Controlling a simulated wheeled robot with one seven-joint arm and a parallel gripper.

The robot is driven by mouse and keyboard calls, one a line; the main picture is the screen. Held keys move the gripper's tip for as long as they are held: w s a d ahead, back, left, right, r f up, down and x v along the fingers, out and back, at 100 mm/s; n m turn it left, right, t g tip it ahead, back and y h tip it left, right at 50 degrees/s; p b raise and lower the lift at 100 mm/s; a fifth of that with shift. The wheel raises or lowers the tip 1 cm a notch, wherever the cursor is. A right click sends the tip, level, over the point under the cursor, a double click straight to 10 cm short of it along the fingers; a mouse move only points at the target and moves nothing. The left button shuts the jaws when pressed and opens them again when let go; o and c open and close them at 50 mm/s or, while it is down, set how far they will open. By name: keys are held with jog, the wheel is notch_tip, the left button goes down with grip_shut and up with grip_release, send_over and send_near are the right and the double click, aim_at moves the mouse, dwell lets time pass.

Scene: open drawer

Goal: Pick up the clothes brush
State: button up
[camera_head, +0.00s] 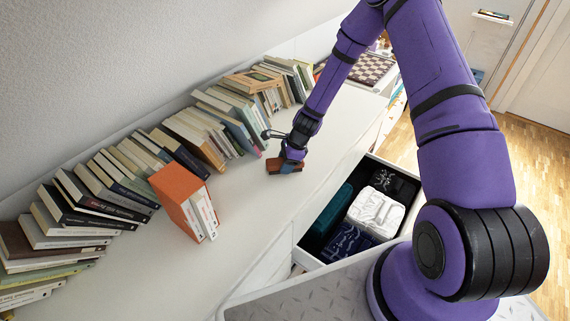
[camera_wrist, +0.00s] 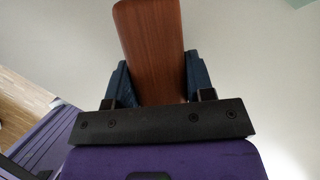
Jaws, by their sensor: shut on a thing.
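The clothes brush (camera_head: 274,165) is a reddish-brown wooden piece on or just above the white cabinet top (camera_head: 245,190). I cannot tell whether the brush touches the surface. Its bristles are hidden.
A row of books (camera_head: 110,190) stands along the wall behind. An orange box file (camera_head: 180,200) stands to the left of my gripper. An open drawer (camera_head: 310,245) holding folded clothes (camera_head: 376,212) juts out in front. A chessboard (camera_head: 370,69) lies at the far end.

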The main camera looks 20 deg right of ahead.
jog(key=shift+r, duration=0.5)
jog(key=shift+s+r, duration=0.15)
jog(key=shift+r, duration=0.5)
jog(key=shift+s+r, duration=0.15)
jog(key=shift+r, duration=0.45)
jog(key=s+r, duration=0.1)
jog(key=s, duration=1.4)
jog(key=shift+s+r, duration=0.15)
jog(key=shift+s, duration=0.05)
jog(key=o, duration=0.5)
jog(key=shift+w, duration=0.1)
jog(key=c, duration=0.3)
